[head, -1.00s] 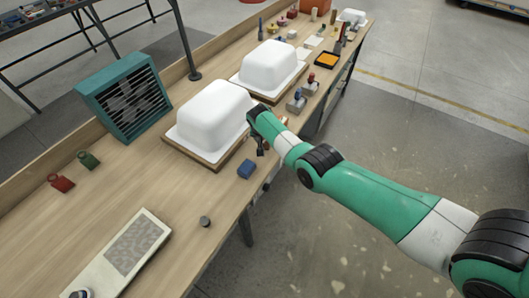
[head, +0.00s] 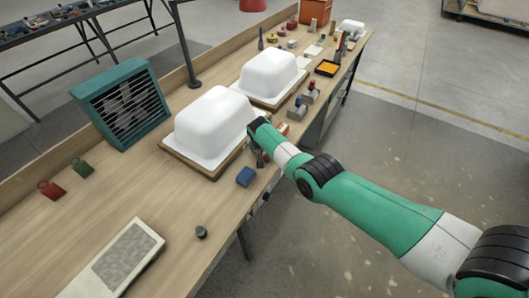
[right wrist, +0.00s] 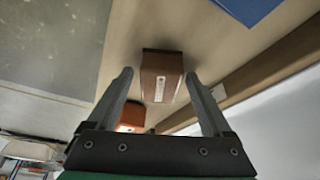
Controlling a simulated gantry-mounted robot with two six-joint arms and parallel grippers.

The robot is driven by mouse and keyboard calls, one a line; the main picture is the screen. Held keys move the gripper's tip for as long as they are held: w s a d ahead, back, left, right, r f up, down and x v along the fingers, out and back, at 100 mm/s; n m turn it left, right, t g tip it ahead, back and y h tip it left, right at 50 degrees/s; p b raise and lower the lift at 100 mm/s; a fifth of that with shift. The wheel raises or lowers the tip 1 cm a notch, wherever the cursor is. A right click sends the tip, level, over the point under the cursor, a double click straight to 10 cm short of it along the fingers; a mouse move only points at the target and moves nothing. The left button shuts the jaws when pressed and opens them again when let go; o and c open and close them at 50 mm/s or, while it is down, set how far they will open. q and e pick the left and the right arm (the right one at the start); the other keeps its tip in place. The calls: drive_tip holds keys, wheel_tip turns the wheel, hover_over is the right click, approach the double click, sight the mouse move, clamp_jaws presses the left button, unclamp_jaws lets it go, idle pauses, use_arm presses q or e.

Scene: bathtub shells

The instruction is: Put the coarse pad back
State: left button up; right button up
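My right gripper (head: 260,158) is low at the bench's front edge, beside the nearer white tub shell (head: 212,125). In the right wrist view it is open (right wrist: 159,73), with its two fingers apart. A red-brown block-like pad (right wrist: 162,66) with a pale printed label lies ahead of and between the fingertips. An orange-red block (right wrist: 131,117) lies behind it. A blue block (head: 246,176) sits just left of the gripper, and its edge also shows in the wrist view (right wrist: 245,8). I cannot tell which block is the coarse pad. My left gripper is out of view.
A second white shell (head: 270,70) stands farther along the bench. A teal slatted box (head: 122,104), red and green tags (head: 50,189), a dark knob (head: 201,232) and a pale board with a grey panel (head: 122,258) are on the left. The bench between them is clear.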

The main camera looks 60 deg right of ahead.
drive_tip(key=shift+r, duration=0.3)
drive_tip(key=p+v, duration=1)
drive_tip(key=v, duration=0.1)
drive_tip(key=shift+a+r, duration=0.2)
drive_tip(key=shift+r, duration=0.15)
